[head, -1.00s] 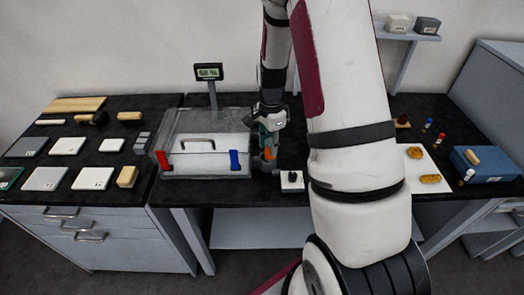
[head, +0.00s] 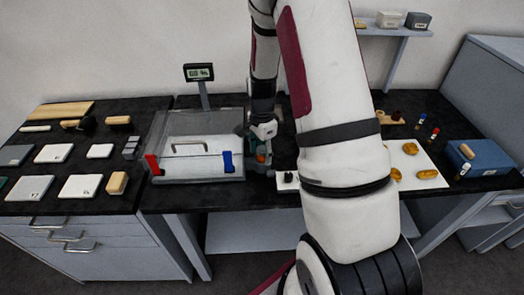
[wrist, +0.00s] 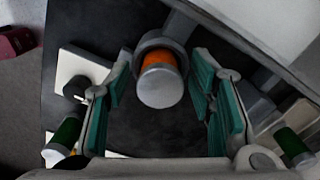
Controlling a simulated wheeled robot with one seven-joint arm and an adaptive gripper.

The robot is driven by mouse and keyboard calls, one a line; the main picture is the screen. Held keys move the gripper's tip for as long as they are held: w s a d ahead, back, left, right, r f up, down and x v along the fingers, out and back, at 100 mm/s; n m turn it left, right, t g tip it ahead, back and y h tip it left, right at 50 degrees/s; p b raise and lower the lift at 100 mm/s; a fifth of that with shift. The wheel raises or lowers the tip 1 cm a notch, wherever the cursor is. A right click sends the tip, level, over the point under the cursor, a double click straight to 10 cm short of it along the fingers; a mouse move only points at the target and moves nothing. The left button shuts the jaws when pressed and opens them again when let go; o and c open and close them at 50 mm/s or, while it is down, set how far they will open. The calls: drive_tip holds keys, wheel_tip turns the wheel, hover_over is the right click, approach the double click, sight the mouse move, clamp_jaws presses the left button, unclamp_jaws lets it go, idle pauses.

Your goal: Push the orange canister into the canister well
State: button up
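The orange canister (wrist: 161,60) has a silver-grey end cap facing the wrist camera. Its far end meets a round grey collar (wrist: 163,38), which looks like the canister well; how deep it sits cannot be told. My gripper (wrist: 161,80) is open, with green-padded fingers on either side of the canister and visible gaps to both. In the head view, my gripper (head: 260,142) points down just right of the clear-walled box, and a bit of orange canister (head: 261,158) shows at its fingers. My gripper and arm hide most of the canister there.
The clear box (head: 200,140) with red and blue latches stands close left of my gripper. A white block with a black knob (wrist: 78,82) is to its left in the wrist view. A white board (head: 417,165) with yellow pieces lies right.

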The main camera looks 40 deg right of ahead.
sight(262, 149)
drive_tip(key=s+a+r+n+t+b, duration=0.1)
drive_tip(key=a+r+n, duration=0.15)
drive_tip(key=r, duration=0.75)
drive_tip(key=s+a+r+n, duration=0.1)
drive_tip(key=a+r, duration=0.2)
drive_tip(key=r, duration=0.6)
drive_tip(key=s+a+r+n+t, duration=0.2)
drive_tip(key=s+a+r+n, duration=0.3)
drive_tip(key=s+n, duration=0.3)
drive_tip(key=s+a+r+n+t, duration=0.2)
drive_tip(key=s+a+r+n, duration=0.4)
drive_tip(key=s+a+n, duration=0.1)
drive_tip(key=shift+s+a+r+n, duration=0.2)
drive_tip(key=shift+s+n, duration=0.25)
drive_tip(key=shift+s, duration=0.2)
